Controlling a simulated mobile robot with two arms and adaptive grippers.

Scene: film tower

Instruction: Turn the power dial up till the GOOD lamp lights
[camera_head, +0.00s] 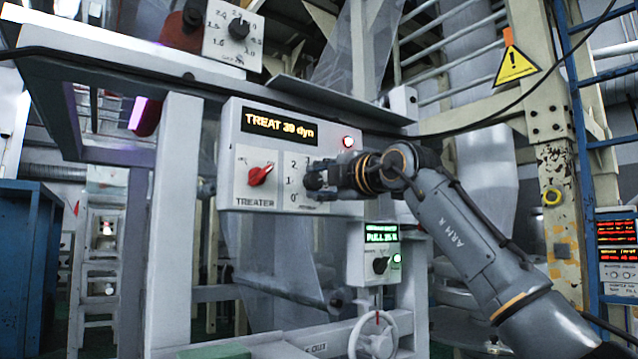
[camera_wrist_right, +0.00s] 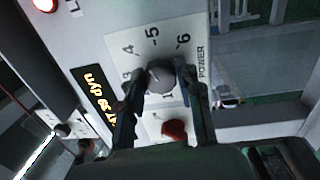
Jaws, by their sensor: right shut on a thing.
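The treater panel (camera_head: 235,150) faces me with its display (camera_head: 278,125) reading TREAT 39 dyn. The grey power dial (camera_wrist_right: 161,77) shows in the right wrist view, with numbers up to 6 and the word POWER around it. My right gripper (camera_wrist_right: 160,82) is shut on the dial, one finger on each side; its pointer is not clear. In the head view my right gripper (camera_head: 314,178) covers the dial. A red lamp (camera_head: 348,141) glows at the panel's upper right, its label unreadable. I cannot make out a lit GOOD lamp. My left gripper is out of view.
A red treater switch (camera_head: 260,175) sits left of the dial, close to my fingers. Another dial box (camera_head: 233,40) stands above, and a PULL control box (camera_head: 376,250) with a handwheel (camera_head: 373,337) is below. A yellow post (camera_head: 553,130) stands right.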

